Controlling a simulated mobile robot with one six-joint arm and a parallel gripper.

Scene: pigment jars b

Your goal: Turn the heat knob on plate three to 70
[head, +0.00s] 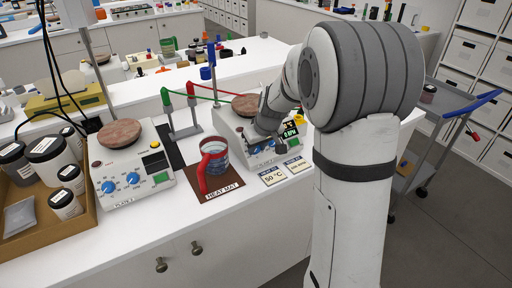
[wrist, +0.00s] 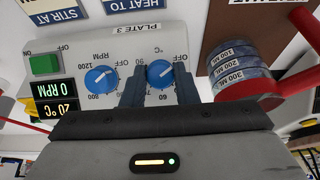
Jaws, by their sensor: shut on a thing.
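Plate three (head: 232,128) is a white hotplate with a brown round top, right of the heat mat in the head view. In the upside-down wrist view its label (wrist: 137,28) reads PLATE 3. The blue heat knob (wrist: 160,73), marked °C with OFF, 60 and 90 around it, sits between the fingers of my gripper (wrist: 159,88). My gripper is shut on this knob. In the head view my gripper (head: 268,143) is at the panel and hides much of it. The display (wrist: 55,107) reads 20 °C and 0 RPM.
The blue RPM knob (wrist: 101,80) is close beside one finger. A green switch (wrist: 44,64) is by the display. A jug with a red handle (head: 213,160) stands on the heat mat (head: 222,186). Cards (head: 272,177) lie in front. Another hotplate (head: 133,183) stands left.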

